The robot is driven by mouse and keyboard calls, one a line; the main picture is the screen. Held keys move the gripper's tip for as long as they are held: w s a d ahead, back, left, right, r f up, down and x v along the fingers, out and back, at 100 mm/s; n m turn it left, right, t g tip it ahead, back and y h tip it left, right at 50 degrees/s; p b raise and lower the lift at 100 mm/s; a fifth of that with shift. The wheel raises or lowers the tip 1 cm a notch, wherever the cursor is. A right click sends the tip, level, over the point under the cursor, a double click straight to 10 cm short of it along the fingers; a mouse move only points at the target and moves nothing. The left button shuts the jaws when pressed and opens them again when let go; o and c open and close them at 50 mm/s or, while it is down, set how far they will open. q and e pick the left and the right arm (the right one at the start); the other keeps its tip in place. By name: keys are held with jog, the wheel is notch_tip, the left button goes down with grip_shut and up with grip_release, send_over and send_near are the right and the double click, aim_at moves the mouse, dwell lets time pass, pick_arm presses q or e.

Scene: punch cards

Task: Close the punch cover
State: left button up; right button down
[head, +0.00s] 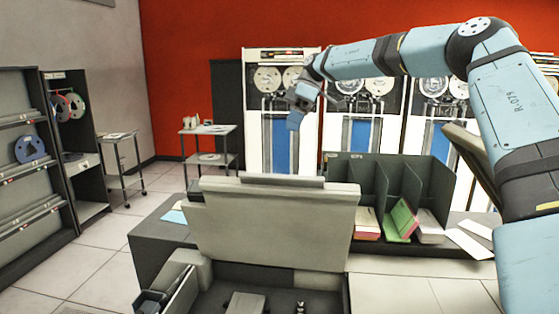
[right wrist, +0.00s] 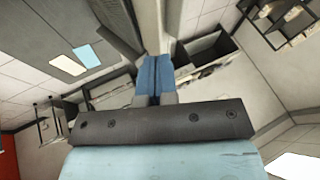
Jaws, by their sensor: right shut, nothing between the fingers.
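The punch cover (head: 275,228) is a broad beige panel. It stands raised and nearly upright at the back of the punch machine (head: 322,290), whose dark interior lies open below it. My right gripper (head: 294,120) is shut and empty. In the head view it appears above the cover's top edge, apart from it, with its blue fingers pointing down. The blue fingers also show together in the right wrist view (right wrist: 154,68). My left gripper is in neither view.
Behind the cover stands a dark card rack (head: 385,180) with pink, green and white card stacks (head: 401,220). Loose white cards (head: 467,243) lie to its right. Tape cabinets (head: 267,110) line the red wall. My right arm spans the upper right.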

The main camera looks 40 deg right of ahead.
send_near(274, 176)
jog(key=w+d+f, duration=0.1)
jog(key=w+f, duration=0.3)
jog(key=s+a, duration=0.1)
jog(key=s+a+f+p, duration=0.1)
jog(key=shift+a+f, duration=0.15)
jog(key=shift+a, duration=0.15)
jog(key=shift+s+a+f+p, duration=0.15)
jog(key=shift+s+a+p, duration=0.15)
jog(key=shift+s+a, duration=0.1)
jog(key=shift+w+f, duration=0.1)
jog(key=shift+f, duration=0.05)
